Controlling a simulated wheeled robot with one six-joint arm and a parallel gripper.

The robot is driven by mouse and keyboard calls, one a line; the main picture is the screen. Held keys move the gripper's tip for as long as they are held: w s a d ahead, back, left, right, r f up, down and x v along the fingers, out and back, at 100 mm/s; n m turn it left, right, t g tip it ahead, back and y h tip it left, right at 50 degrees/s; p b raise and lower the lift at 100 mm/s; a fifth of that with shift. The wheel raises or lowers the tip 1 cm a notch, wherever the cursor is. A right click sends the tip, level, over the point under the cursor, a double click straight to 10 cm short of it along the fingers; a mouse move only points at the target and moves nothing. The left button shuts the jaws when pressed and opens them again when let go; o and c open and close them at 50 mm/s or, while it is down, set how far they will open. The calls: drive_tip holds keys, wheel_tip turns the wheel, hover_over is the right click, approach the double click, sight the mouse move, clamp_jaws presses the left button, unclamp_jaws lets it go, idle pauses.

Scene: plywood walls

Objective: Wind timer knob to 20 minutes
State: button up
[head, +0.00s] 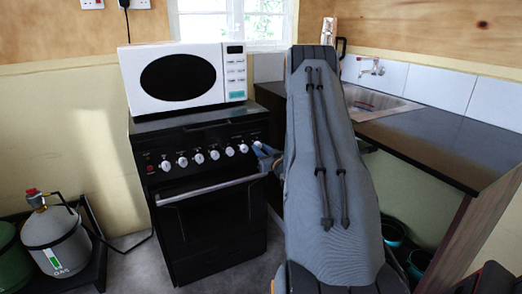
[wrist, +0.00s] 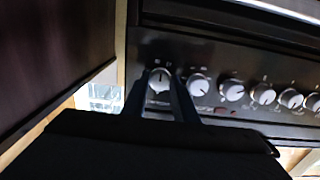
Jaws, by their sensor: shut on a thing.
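The timer knob (wrist: 160,79) is the round white knob at the left end of the row in the wrist view, which looks turned over compared with the head view. Its dark pointer line stands about upright in that picture. My gripper (wrist: 160,88) has one blue-grey finger on each side of this knob and is shut on it. In the head view my gripper (head: 264,153) is at the right end of the black stove's (head: 215,225) control panel, and the knob there is hidden behind it. The scale marks are too small to read.
Several other white knobs (head: 198,158) run along the panel above the oven handle (head: 212,189). A white microwave (head: 185,77) sits on the stove. A dark counter with a sink (head: 376,104) is at right. Gas bottles (head: 56,241) stand at left.

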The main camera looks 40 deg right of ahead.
idle(0.4)
drive_tip(key=o, duration=1)
drive_tip(key=shift+o, duration=0.2)
drive_tip(key=v, duration=0.8)
drive_tip(key=shift+w+d, duration=0.1)
